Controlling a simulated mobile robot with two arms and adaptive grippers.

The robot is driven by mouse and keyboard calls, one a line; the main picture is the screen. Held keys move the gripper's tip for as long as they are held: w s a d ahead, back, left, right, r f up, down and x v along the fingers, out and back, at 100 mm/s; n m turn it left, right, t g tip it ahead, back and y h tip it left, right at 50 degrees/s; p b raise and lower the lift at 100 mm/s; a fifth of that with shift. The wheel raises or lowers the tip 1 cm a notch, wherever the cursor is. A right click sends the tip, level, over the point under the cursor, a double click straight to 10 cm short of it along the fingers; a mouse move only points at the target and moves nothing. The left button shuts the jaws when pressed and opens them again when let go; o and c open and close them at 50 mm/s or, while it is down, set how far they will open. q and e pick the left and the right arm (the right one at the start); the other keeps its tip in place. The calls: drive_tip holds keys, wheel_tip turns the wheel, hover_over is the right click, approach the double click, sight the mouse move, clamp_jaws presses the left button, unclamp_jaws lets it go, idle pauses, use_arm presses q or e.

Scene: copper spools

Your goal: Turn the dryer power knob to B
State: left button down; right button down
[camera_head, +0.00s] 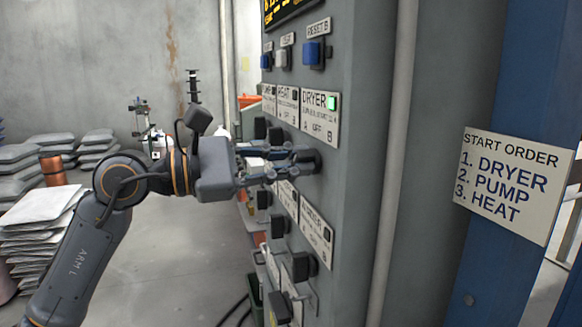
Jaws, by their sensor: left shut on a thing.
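The dryer plate (320,117) is on the grey control panel, marked DRYER with A, OFF and B, and its small green light is lit. The black dryer power knob (311,161) sticks out of the panel just below this plate. My left gripper (291,164) comes in from the left and is shut on the knob. The fingers hide part of the knob, and I cannot tell which mark it points at. My right gripper is not in view.
Other black knobs (276,136) and plates sit close around the gripper on the panel. Blue and white switches (312,52) are above. A start order sign (508,179) hangs on a blue post at right. The floor left of the panel is partly open.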

use_arm(q)
drive_tip(key=c, duration=1.3)
unclamp_jaws()
drive_tip(key=shift+c, duration=0.2)
drive_tip(key=v, duration=1.2)
